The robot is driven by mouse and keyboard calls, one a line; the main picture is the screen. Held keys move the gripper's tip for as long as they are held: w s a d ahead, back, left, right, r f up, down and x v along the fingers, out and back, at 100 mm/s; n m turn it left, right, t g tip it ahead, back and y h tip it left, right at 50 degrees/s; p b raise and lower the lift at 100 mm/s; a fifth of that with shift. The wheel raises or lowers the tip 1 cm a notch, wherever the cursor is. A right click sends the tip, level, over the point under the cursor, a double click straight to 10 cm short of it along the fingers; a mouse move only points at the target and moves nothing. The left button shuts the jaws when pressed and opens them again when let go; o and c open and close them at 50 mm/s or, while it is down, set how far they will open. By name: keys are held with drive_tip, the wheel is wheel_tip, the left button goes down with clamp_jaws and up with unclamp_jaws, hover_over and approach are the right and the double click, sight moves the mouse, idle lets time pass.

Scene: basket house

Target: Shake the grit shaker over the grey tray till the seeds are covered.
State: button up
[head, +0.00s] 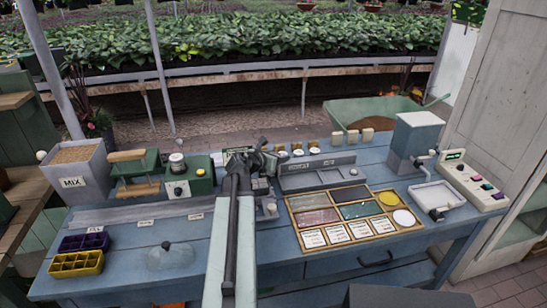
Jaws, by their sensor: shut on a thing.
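My gripper (266,160) is at the far end of my arm, above the blue bench near its back middle. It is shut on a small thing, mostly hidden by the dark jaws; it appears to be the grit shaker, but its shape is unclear. A long grey tray (320,181) with low walls lies just right of my gripper. A second, pale grey tray (437,195) lies farther right, below the grey box machine. I cannot tell which is the task's tray. No seeds or grit can be made out in either.
A wooden-framed board (292,217) with coloured panels lies front right. The grey box machine (413,142) and button panel (470,182) stand at right. A MIX bin (75,167), a clear dome (172,256), and purple (84,243) and yellow (77,263) seed trays are at left.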

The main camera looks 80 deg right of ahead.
drive_tip(key=shift+w+a, duration=0.25)
drive_tip(key=shift+w, duration=0.45)
drive_tip(key=shift+w+a, duration=0.25)
drive_tip(key=shift+w, duration=0.4)
wheel_tip(320, 180, up, 6)
drive_tip(key=p, duration=0.6)
drive_tip(key=shift+r, duration=0.15)
drive_tip(key=shift+s, duration=0.1)
